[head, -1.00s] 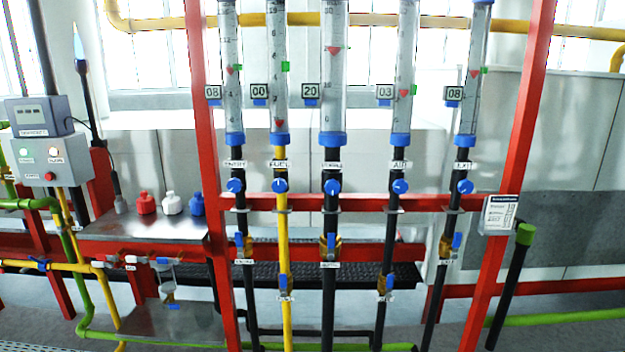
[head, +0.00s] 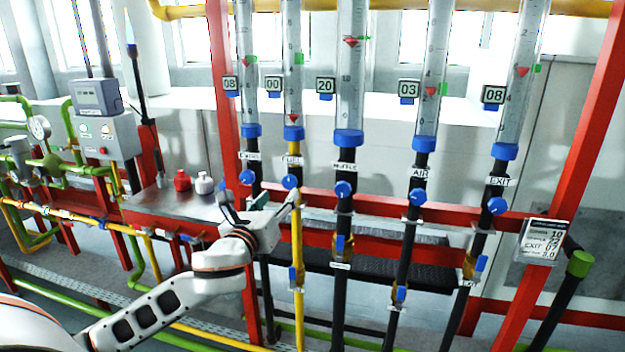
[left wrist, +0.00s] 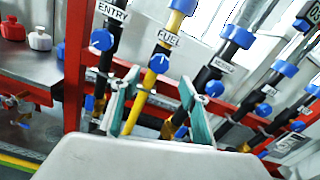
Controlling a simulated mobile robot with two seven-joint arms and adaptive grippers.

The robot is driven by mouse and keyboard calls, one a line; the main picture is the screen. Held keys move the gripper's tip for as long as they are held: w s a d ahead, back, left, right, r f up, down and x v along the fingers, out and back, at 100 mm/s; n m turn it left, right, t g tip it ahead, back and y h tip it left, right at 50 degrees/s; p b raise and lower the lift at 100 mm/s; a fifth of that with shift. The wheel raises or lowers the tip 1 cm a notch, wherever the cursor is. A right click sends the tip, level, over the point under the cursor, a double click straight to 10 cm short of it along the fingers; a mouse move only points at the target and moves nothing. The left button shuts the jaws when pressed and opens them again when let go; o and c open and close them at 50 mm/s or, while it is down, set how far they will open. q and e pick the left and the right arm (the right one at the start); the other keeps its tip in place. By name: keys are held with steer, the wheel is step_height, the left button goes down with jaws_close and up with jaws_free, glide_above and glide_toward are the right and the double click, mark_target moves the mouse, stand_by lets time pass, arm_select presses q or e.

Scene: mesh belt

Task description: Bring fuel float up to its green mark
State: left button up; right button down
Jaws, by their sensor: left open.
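The fuel tube (head: 292,90) is second from the left, above a yellow pipe (head: 297,240). Its red float (head: 293,119) sits near the tube's bottom, well below the green mark (head: 298,59). The small display (head: 273,84) beside it reads 00. The blue fuel knob (head: 291,182) is on the pipe under the FUEL label; it also shows in the left wrist view (left wrist: 159,63). My left gripper (head: 261,199) is open in front of the pipe. In the left wrist view its teal fingers (left wrist: 158,82) stand apart, with the knob and yellow pipe seen between them. My right gripper is not in view.
The neighbouring entry knob (head: 247,177) is close on the left, the middle tube's knob (head: 343,190) on the right. A red crossbar (head: 400,208) runs behind the pipes. Red and white bottles (head: 204,183) stand on a shelf at left. Lower valves have blue handles (head: 293,274).

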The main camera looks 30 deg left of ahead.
mark_target(288, 182)
arm_select(q)
steer(key=x, duration=0.7)
steer(key=shift+w+a+r+p, duration=0.2)
steer(key=shift+w+a+p, duration=0.05)
steer(key=shift+w+p, duration=0.1)
steer(key=shift+c, duration=0.5)
steer(key=c, duration=1)
